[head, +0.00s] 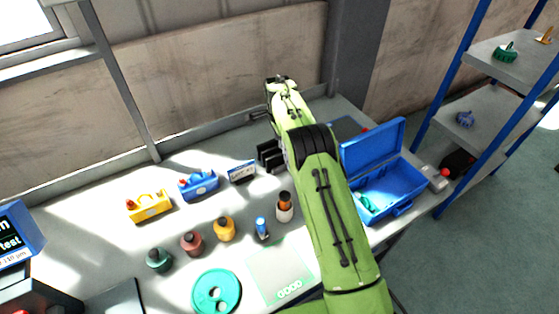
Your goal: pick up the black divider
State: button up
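A black divider (269,154) stands upright on the grey workbench, left of my green arm. It looks like dark upright plates, and its right side is close to or partly behind the arm. My arm reaches over the bench toward the back wall and covers the area just right of the divider. My gripper's fingers cannot be made out; they are hidden by the arm. Whether anything touches the divider cannot be seen.
Left of the divider are a white-and-blue box (241,172), a blue caddy (199,184) and a yellow caddy (149,206). An open blue toolbox (389,187) is right of my arm.

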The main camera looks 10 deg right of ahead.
aim_at(281, 160)
jog(key=f, duration=0.5)
jog(key=w+f, duration=0.1)
jog(key=f, duration=0.2)
jog(key=shift+w+d, duration=0.1)
jog(key=shift+r, duration=0.15)
grip_shut()
